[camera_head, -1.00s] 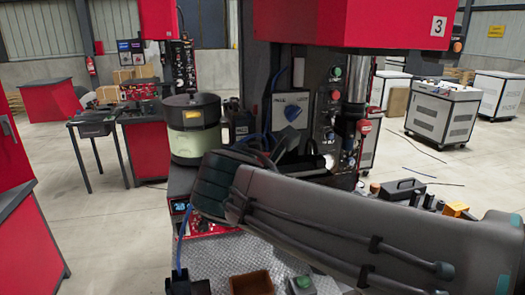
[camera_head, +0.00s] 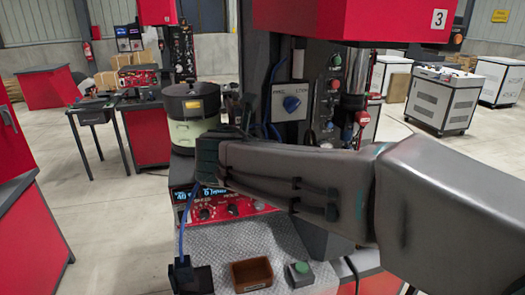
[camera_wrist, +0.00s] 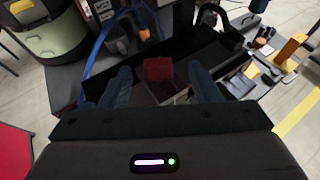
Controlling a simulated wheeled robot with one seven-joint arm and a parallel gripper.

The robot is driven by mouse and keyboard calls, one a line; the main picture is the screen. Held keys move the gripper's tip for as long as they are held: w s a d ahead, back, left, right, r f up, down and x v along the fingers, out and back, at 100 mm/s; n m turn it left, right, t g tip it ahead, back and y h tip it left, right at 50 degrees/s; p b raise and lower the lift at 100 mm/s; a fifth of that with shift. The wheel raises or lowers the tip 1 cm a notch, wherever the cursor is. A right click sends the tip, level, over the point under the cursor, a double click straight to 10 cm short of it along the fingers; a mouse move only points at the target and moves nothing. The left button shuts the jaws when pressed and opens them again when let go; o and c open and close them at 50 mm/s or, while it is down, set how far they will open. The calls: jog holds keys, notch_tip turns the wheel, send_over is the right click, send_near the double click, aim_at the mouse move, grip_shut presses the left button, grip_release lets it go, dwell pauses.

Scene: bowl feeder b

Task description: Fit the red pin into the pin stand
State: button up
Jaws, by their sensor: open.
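In the wrist view a small red piece (camera_wrist: 158,69), perhaps the red pin, shows in or over a dark trough (camera_wrist: 207,58). My gripper (camera_wrist: 163,77) is open, with one finger on each side of the red piece in the picture. I see no contact, and the depth between them is hard to judge. In the head view my arm comes in from the right and its dark end (camera_head: 207,160) is in front of the bowl feeder; the fingers are hidden there. I cannot make out the pin stand in either view.
The round bowl feeder (camera_head: 191,118) stands behind my arm's end. A red control panel (camera_head: 225,206) lies below my arm.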

jog(key=x, duration=0.4)
jog(key=shift+w+a+p, duration=0.1)
jog(key=shift+a+p, duration=0.05)
jog(key=shift+p, duration=0.2)
jog(key=c, duration=1.2)
jog(key=shift+o, duration=0.2)
jog(key=shift+r, duration=0.1)
notch_tip(320, 180, up, 18)
jog(key=p, duration=0.2)
jog(key=shift+a, duration=0.1)
